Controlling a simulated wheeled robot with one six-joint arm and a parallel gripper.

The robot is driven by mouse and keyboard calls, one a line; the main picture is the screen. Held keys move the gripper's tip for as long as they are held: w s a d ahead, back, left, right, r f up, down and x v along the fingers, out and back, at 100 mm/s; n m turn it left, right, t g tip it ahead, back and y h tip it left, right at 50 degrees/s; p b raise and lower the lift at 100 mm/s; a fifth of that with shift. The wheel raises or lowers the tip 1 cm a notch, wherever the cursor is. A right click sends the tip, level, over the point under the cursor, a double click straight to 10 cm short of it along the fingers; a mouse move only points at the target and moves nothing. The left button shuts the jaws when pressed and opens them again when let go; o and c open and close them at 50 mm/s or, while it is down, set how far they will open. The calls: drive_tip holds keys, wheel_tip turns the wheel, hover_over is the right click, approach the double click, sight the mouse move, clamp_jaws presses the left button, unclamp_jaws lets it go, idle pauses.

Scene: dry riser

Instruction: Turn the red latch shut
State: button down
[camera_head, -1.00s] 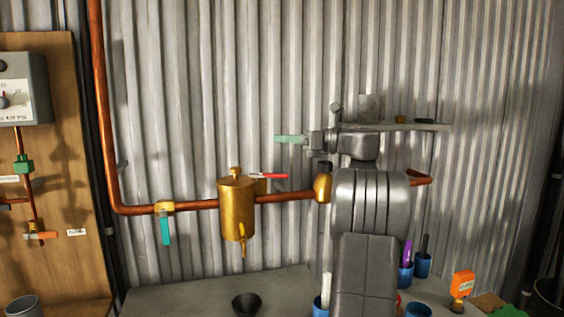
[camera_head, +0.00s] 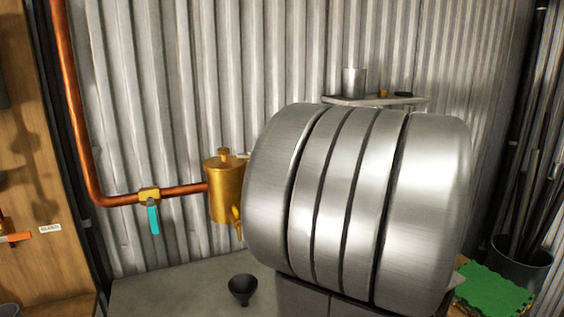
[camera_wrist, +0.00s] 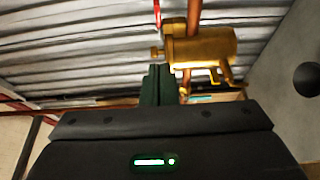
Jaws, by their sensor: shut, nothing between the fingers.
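The red latch (camera_wrist: 157,12) shows as a short red piece at the top edge of the wrist view, left of the copper pipe (camera_wrist: 194,15). In the head view it is hidden behind my arm. The brass pot (camera_head: 226,190) hangs on the pipe; it also shows in the wrist view (camera_wrist: 205,48). My gripper (camera_wrist: 157,70) shows dark green fingers, shut and empty. In the picture its tips lie below the red latch and left of the brass pot, with a gap to the latch. My gripper is hidden in the head view.
A brass valve with a teal handle (camera_head: 153,219) sits on the pipe left of the pot. A black funnel (camera_head: 242,289) stands on the bench (camera_head: 180,292). A wall shelf (camera_head: 375,101) holds a metal canister (camera_head: 354,82). A green mat (camera_head: 495,290) lies at right.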

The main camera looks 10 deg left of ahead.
drive_tip(key=w+d+p+x, duration=0.1)
drive_tip(key=w+p+x, duration=0.1)
drive_tip(key=x, duration=1)
drive_tip(key=shift+w+p, duration=0.35)
drive_tip(key=shift+w, duration=0.1)
drive_tip(key=w+n+g+y, duration=0.1)
drive_tip(key=n+g, duration=0.1)
drive_tip(key=w+n+g+y, duration=0.1)
drive_tip(key=w+g, duration=0.1)
drive_tip(key=g, duration=0.1)
drive_tip(key=shift+w+d+n+b, duration=0.1)
drive_tip(key=shift+d+n+b, duration=0.1)
drive_tip(key=shift+n+b, duration=0.2)
